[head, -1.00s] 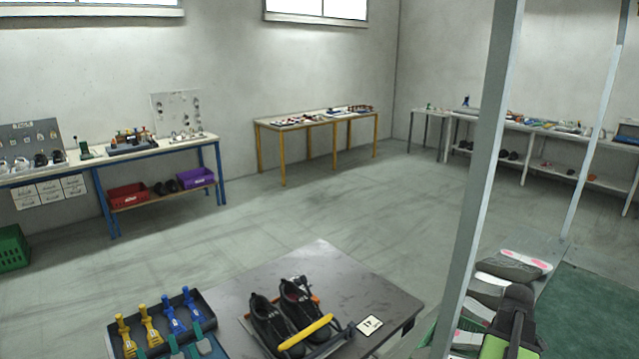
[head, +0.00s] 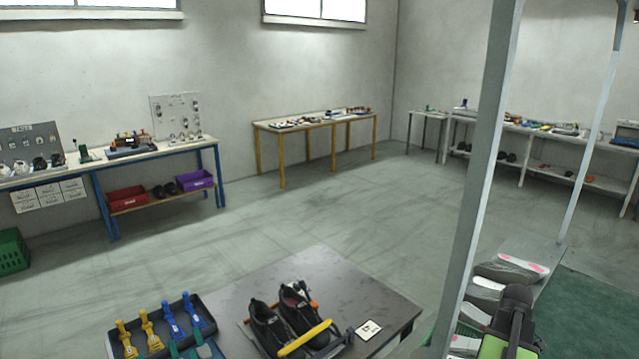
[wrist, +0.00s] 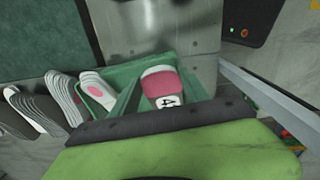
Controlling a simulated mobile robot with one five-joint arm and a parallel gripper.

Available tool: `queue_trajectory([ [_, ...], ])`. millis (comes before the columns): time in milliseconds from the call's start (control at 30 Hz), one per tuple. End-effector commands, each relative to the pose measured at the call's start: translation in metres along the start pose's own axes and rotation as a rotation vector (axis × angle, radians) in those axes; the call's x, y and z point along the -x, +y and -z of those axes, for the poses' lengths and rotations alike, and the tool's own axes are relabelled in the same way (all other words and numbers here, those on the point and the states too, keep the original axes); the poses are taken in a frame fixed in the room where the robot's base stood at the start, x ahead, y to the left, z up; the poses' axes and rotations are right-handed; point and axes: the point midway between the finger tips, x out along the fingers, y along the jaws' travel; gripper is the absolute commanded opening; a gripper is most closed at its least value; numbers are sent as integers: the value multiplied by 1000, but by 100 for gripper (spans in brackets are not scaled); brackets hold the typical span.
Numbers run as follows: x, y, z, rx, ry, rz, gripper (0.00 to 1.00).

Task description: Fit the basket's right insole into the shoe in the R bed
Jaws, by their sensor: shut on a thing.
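My gripper (head: 510,335) is at the lower right of the head view, beside the insoles. Two black shoes (head: 270,328) sit side by side in a fixture with a yellow bar (head: 305,338); the bed letters are not readable.
Several other insoles (wrist: 62,100) lie fanned out left of the basket, also seen in the head view (head: 511,270). A dark table (head: 350,285) bears the shoes, a card (head: 368,330) and a tray of blue and yellow tools (head: 205,312). A grey post (head: 480,180) stands between table and insoles.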

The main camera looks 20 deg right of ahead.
Motion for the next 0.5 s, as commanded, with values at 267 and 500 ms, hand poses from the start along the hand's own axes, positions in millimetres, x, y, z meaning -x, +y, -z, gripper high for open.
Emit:
queue_trajectory([
  [267,-23,-2,0,-8,0,0,0],
  [500,-11,-14,-4,-132,-2,0,0],
])
